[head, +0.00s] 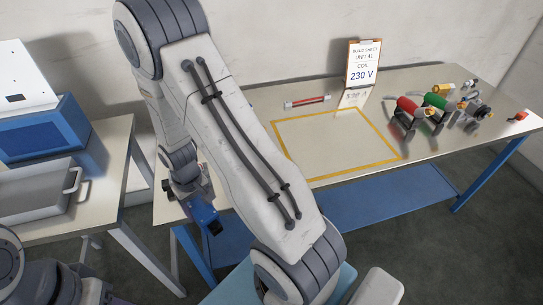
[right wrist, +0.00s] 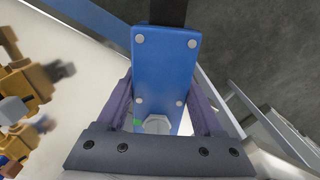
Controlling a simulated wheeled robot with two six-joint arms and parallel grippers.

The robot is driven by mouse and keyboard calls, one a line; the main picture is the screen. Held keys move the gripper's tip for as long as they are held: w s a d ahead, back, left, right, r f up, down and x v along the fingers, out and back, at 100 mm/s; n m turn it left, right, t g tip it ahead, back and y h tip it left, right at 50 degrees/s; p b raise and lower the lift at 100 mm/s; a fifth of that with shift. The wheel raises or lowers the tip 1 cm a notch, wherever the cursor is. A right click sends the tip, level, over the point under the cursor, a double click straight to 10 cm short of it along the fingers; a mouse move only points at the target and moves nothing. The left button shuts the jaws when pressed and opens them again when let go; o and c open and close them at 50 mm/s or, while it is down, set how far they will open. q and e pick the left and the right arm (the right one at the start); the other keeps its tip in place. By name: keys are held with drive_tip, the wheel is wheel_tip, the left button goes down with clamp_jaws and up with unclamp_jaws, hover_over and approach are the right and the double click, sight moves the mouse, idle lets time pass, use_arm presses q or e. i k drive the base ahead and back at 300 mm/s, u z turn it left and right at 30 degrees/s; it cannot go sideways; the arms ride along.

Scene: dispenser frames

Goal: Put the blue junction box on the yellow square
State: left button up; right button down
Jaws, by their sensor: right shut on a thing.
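The blue junction box (head: 205,214) hangs in my right gripper (head: 188,190), low beside the left end of the long table. In the right wrist view the blue junction box (right wrist: 165,70) lies between the two purple-grey fingers (right wrist: 163,100). Its blue face shows several pale screws, a pale hex fitting and a black part at the far end. The yellow square (head: 362,169) is a taped outline on the long table, to the right of my right arm, and its inside is bare. The box is apart from it.
Red and green coil units (head: 437,101) and small parts stand at right. A second table holds a grey tray (head: 35,192) and a blue-and-white machine (head: 42,128).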

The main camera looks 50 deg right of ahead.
sight(334, 145)
drive_tip(key=k, duration=0.45)
drive_tip(key=u, duration=0.9)
drive_tip(key=i, duration=0.5)
drive_tip(key=z, duration=2.1)
drive_tip(key=i, duration=1)
